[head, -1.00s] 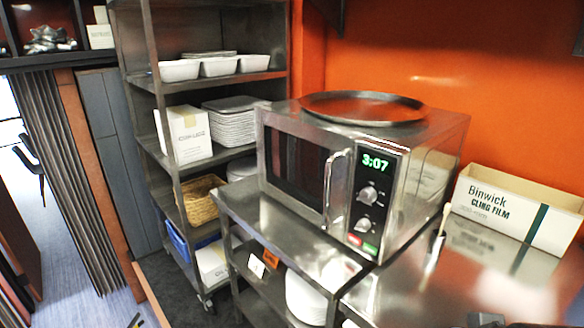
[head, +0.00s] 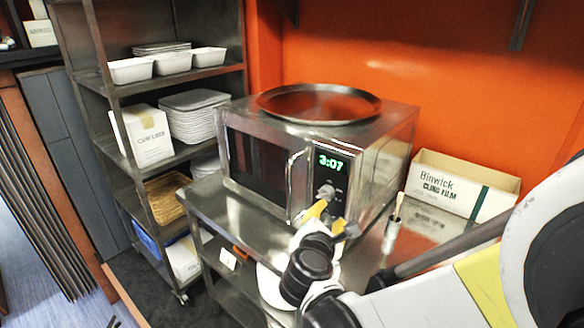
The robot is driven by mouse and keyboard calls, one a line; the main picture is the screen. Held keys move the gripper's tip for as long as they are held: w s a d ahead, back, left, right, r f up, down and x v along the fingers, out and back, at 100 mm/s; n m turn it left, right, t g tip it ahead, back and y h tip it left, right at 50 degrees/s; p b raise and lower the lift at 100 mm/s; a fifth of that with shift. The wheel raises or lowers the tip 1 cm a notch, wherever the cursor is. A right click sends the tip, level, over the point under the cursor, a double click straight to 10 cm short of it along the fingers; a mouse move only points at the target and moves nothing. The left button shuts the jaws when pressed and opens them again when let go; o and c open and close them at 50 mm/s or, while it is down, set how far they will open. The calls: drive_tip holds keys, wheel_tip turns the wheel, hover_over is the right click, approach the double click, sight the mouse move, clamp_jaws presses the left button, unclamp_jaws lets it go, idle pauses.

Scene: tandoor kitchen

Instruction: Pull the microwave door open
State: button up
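The silver microwave (head: 390,150) stands on a steel shelf unit. Its dark-windowed door (head: 258,165) looks shut. The upright bar handle (head: 291,182) is on the door's right side, beside the control panel (head: 331,172) reading 3:07. My gripper (head: 330,216) is in front of the panel's lower part, just right of the handle and apart from it in the picture. Its yellow-marked fingers look spread, with nothing seen between them. The gripper and wrist hide the lower knob and buttons.
A round metal tray (head: 318,103) lies on top of the microwave. A Binwick cling film box (head: 462,185) sits on the counter to the right. A steel rack (head: 185,80) with white dishes stands at left. My arm covers the lower right.

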sight(288, 189)
drive_tip(key=a+n+t+y+p, duration=0.2)
drive_tip(key=a+n+t, duration=0.2)
drive_tip(key=a+n, duration=0.65)
drive_tip(key=shift+m, duration=0.35)
drive_tip(key=w, duration=1.1)
drive_tip(key=shift+d+r+b, duration=0.15)
drive_tip(key=shift+r+b, duration=0.1)
drive_tip(key=shift+b, duration=0.15)
clamp_jaws()
